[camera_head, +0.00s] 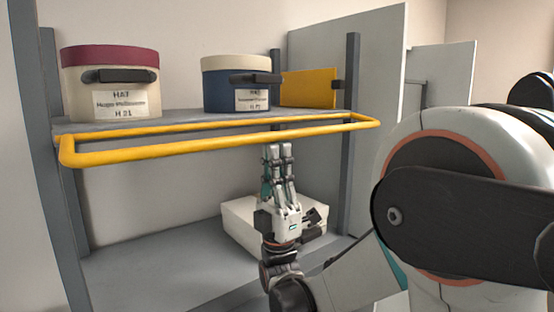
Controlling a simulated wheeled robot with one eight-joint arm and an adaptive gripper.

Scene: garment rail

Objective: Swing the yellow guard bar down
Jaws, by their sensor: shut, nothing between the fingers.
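The yellow guard bar (205,144) is a long rounded loop. It stands out in front of the upper shelf, about level with the shelf's edge, and spans from the left post to the right post. My gripper (279,150) points upward below the bar's front rail, right of its middle. Its fingers are shut with nothing between them. The fingertips appear just under the rail; I cannot tell whether they touch it.
Two round hat boxes, one cream with a maroon lid (110,82) and one navy with a cream lid (236,84), stand on the upper shelf (185,121). A yellow panel (308,88) is at the right. A white box (236,222) lies on the lower shelf (150,275) behind my gripper.

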